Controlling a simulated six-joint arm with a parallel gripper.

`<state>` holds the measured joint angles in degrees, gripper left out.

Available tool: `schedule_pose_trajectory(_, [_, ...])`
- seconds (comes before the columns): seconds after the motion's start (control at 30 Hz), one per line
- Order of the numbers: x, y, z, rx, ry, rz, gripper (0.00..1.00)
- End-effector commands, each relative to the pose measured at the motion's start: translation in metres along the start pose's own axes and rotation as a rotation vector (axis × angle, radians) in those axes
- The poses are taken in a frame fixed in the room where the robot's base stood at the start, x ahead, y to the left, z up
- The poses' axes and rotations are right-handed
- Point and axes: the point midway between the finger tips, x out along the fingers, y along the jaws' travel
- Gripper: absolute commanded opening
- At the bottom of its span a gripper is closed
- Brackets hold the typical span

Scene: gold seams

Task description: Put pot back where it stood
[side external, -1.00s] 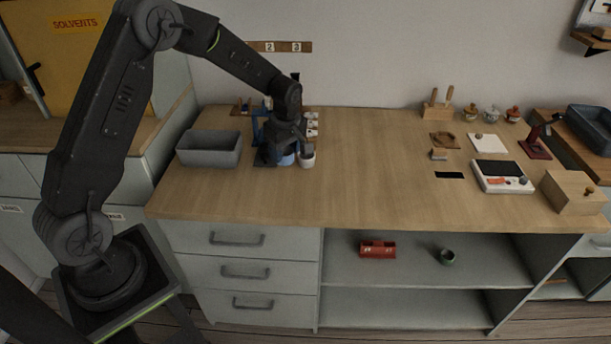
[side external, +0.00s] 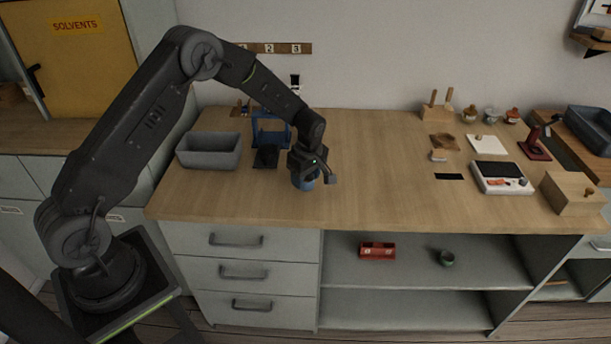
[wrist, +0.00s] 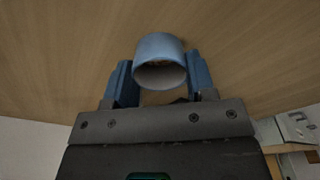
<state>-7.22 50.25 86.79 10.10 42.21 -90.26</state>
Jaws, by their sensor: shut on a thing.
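A blue pot (side external: 303,184) is held in my gripper (side external: 305,174), low over the front left part of the wooden worktop. In the wrist view the pot (wrist: 159,50) sits between the two blue fingers of my gripper (wrist: 160,72), with its open mouth facing the camera. The inside is mostly dark, and its contents cannot be made out. I cannot tell whether the pot's base touches the worktop. A blue frame (side external: 270,128) stands behind and to the left, with a black pad (side external: 266,157) in front of it.
A grey bin (side external: 209,150) stands left on the worktop (side external: 375,185). At the right are a white scale (side external: 501,178), a wooden box (side external: 573,191) and a dark red stand (side external: 536,145). A black patch (side external: 449,176) lies on the worktop. The middle front is clear.

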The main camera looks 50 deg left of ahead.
Motion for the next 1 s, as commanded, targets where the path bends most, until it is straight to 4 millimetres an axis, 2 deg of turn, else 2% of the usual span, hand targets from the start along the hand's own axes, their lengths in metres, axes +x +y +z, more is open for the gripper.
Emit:
schedule_pose_trajectory(0.13, [0.004,0.000,0.000,0.000,0.000,-0.001,0.25])
schedule_pose_trajectory(0.17, [0.003,0.000,0.000,0.000,0.000,0.000,0.54])
schedule_pose_trajectory(0.4, [0.003,0.000,0.000,0.000,0.000,0.000,0.76])
schedule_pose_trajectory(0.73, [-0.003,0.000,0.000,0.000,0.000,0.002,0.76])
schedule_pose_trajectory(0.87, [-0.022,0.001,0.000,0.001,0.001,0.003,0.76])
schedule_pose_trajectory(1.0, [-0.051,0.001,0.000,0.000,0.000,0.005,0.76])
